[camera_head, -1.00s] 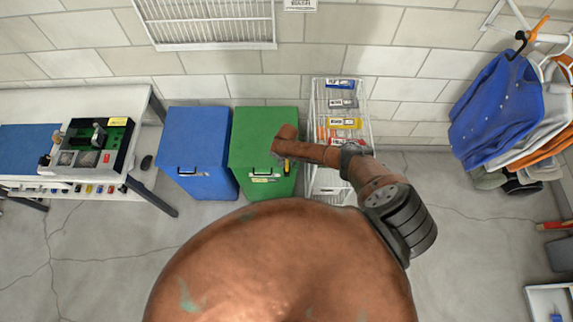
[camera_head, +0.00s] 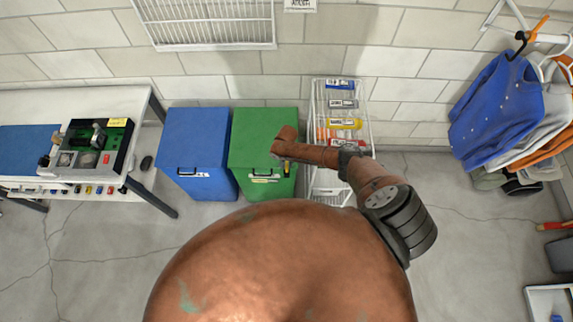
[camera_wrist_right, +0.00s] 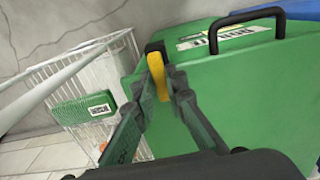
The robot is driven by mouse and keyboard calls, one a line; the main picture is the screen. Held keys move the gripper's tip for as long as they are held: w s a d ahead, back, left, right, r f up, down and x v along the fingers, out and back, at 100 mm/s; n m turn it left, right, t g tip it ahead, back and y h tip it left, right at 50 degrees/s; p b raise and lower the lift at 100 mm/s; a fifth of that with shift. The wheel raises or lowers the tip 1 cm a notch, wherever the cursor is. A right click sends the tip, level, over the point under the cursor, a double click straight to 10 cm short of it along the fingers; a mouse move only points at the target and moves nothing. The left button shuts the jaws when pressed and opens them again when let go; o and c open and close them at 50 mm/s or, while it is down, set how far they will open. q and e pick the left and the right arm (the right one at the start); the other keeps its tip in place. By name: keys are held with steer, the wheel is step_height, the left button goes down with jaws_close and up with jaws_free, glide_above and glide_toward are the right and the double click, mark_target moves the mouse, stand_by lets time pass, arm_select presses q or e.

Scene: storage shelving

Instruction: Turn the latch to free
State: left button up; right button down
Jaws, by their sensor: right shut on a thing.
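The latch shows in the right wrist view as a small yellow lever (camera_wrist_right: 158,76) with a black mount, at the front edge of a green bin (camera_wrist_right: 265,65). My right gripper (camera_wrist_right: 157,66) is shut on the lever, with its dark fingers on either side. In the head view, the green bin (camera_head: 262,135) stands in the middle and my right gripper (camera_head: 286,160) is at its front right edge. The latch is small there, a yellow and black spot (camera_head: 287,170). The fingers hide part of the lever, and I cannot tell its exact angle. My left gripper is not in view.
A blue bin (camera_head: 194,140) stands left of the green one. A white wire rack (camera_head: 367,125) with labelled boxes stands close on its right. A white workbench (camera_head: 140,103) is at the left. Clothes (camera_head: 500,110) hang at the right. Floor in front is clear.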

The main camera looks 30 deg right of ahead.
steer(key=shift+n, duration=0.4)
steer(key=n, duration=0.3)
steer(key=shift+w+a+n, duration=0.1)
steer(key=shift+a+n, duration=0.25)
steer(key=shift+n, duration=0.05)
steer(key=n, duration=0.4)
steer(key=shift+a, duration=0.35)
steer(key=shift+s+a+n+b, duration=0.15)
steer(key=shift+n, duration=1.4)
steer(key=shift+s+a+n+b, duration=0.1)
steer(key=shift+a+n, duration=0.1)
steer(key=shift+n, duration=1.4)
steer(key=shift+s+a+n+b, duration=0.15)
steer(key=shift+n, duration=1.4)
steer(key=c, duration=2)
jaws_free()
steer(key=shift+o, duration=0.2)
